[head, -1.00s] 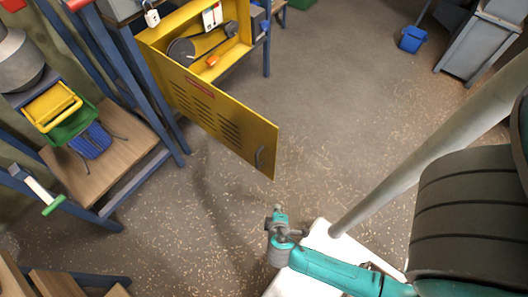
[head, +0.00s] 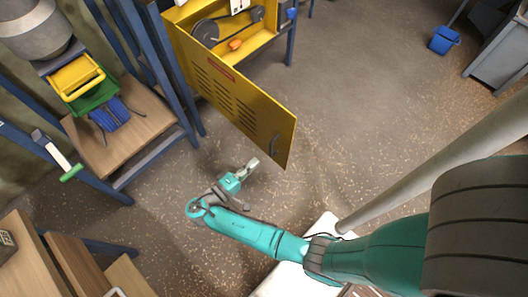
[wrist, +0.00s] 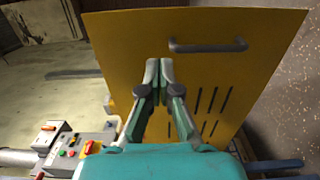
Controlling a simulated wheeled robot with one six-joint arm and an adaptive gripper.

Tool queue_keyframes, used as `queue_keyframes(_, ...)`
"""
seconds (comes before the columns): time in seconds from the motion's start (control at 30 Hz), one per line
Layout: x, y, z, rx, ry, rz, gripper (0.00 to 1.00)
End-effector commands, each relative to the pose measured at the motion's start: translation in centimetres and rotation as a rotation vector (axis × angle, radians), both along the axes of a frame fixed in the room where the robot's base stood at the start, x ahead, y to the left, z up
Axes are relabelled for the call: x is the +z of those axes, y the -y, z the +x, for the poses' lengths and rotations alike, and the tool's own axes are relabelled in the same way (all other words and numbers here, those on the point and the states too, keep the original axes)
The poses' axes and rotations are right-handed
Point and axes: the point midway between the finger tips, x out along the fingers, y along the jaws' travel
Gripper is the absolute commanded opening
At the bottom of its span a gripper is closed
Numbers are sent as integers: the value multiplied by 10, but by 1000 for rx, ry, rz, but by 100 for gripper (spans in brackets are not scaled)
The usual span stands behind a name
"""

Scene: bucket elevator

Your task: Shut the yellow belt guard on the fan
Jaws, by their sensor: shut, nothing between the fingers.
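The yellow belt guard (head: 232,98) is a hinged door with slots, a red label and a grey handle (head: 275,145). It stands swung open from the yellow fan housing (head: 262,46), whose pulleys and belt are exposed. An orange object (head: 235,44) lies inside the housing. My gripper (head: 252,163) is just below and left of the guard's free edge in the head view. In the wrist view my gripper (wrist: 159,66) is shut and empty, in front of the guard's slotted face (wrist: 125,55), left of the handle (wrist: 208,46). I cannot tell whether it touches the guard.
A blue-framed bench (head: 120,130) with green and yellow trays (head: 78,78) stands at left. Wooden planks (head: 75,265) are at lower left. A grey pole (head: 430,160) crosses at right. A blue bucket (head: 444,40) stands far right. Open floor lies right of the guard.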

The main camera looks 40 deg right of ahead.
Motion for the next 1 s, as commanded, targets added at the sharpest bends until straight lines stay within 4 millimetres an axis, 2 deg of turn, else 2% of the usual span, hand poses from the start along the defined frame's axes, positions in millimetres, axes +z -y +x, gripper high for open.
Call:
queue_keyframes(0.6,0,106,-2,-4,-2,1,0)
queue_keyframes(0.8,-1,125,-2,-2,-1,2,0)
queue_keyframes(1.0,-1,131,-2,1,-1,2,0)
